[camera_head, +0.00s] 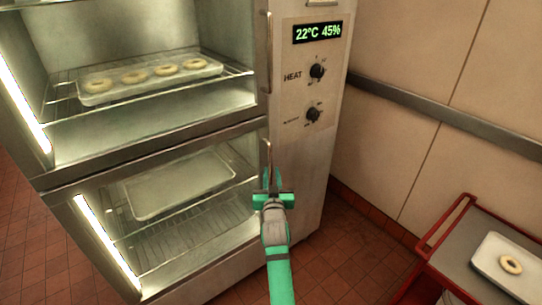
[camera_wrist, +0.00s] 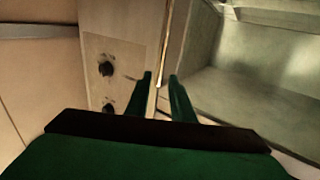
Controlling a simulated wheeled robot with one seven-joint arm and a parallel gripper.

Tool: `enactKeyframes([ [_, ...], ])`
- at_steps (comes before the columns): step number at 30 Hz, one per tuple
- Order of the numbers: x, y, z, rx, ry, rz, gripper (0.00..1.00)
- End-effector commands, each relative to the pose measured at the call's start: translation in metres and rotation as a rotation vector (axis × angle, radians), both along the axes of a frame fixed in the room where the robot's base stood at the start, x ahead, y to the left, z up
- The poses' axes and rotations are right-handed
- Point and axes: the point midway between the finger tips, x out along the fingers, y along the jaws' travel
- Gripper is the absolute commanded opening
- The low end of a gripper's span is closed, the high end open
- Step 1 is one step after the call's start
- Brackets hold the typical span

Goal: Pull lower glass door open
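The lower glass door (camera_head: 170,215) of the cabinet looks shut, with a lit strip down its left side and a tray and wire rack behind it. Its slim upright metal handle (camera_head: 268,154) is at the door's right edge. My green gripper (camera_head: 269,176) is at the lower part of this handle, which it partly hides. In the wrist view, the two dark green fingers (camera_wrist: 161,76) stand apart, with a thin upright bar (camera_wrist: 164,50) seen in line with the gap between them. I cannot tell how deep the bar sits between the fingers.
The upper compartment (camera_head: 150,125) holds a tray of doughnuts (camera_head: 150,75). Its handle (camera_head: 269,55) is above. A control panel (camera_head: 310,75) with two knobs is right of the handles. A red cart (camera_head: 447,225) with a doughnut tray (camera_head: 490,262) stands at right. Tiled floor is free at left.

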Motion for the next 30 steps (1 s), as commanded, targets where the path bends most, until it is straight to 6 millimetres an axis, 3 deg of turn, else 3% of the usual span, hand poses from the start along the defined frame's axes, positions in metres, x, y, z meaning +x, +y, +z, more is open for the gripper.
enactKeyframes([
  [8, 0.024, 0.003, 0.005, -0.006, 0.000, 0.003, 0.22],
  [21, 0.093, 0.001, 0.005, -0.006, 0.000, -0.003, 0.22],
  [30, 0.111, 0.002, 0.005, -0.004, 0.000, -0.002, 0.22],
])
